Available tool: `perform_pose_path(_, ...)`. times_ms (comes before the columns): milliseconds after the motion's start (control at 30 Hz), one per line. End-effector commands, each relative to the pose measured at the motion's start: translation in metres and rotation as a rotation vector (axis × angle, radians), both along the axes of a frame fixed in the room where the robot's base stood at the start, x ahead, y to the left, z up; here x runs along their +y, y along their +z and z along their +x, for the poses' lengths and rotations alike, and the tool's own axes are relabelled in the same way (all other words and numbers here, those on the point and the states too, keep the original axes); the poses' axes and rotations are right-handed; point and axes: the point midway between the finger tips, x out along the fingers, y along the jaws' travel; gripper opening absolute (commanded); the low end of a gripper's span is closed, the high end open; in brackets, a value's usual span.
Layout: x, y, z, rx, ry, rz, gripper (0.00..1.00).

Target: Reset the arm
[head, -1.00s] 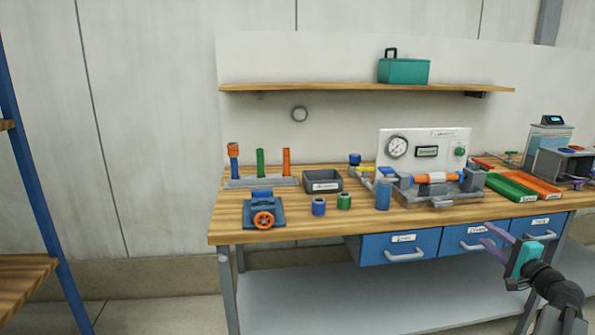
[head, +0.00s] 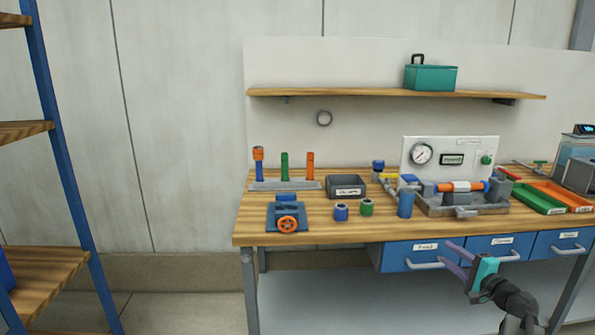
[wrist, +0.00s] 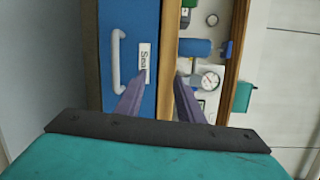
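My gripper (head: 447,252) is at the lower right of the head view, in front of the drawer fronts of the workbench. Its two purple fingers point left and up in the picture. In the wrist view the fingers (wrist: 162,78) stand apart with nothing between them, so the gripper is open and empty. Behind them the wrist view shows a blue drawer front (wrist: 128,25) with a grey handle and a white label, and the bench edge. A gap shows between my gripper and the bench.
A shelf rack (head: 62,150) stands at the left. Open floor (head: 180,300) lies between rack and bench.

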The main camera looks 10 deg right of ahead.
Motion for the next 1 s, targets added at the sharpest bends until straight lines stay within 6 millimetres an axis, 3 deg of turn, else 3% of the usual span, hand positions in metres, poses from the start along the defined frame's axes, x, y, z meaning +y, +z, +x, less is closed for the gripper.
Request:
perform_pose_path(33,0.023,-0.011,0.009,0.021,0.031,0.01,0.34)
perform_pose_path(200,0.091,-0.058,0.028,0.097,0.124,0.02,0.34)
perform_pose_path(467,0.197,-0.133,0.031,0.239,0.28,-0.004,0.34)
perform_pose_path(767,0.313,-0.221,-0.004,0.422,0.479,-0.081,0.34)
perform_pose_path(1000,0.394,-0.289,-0.06,0.576,0.66,-0.177,0.34)
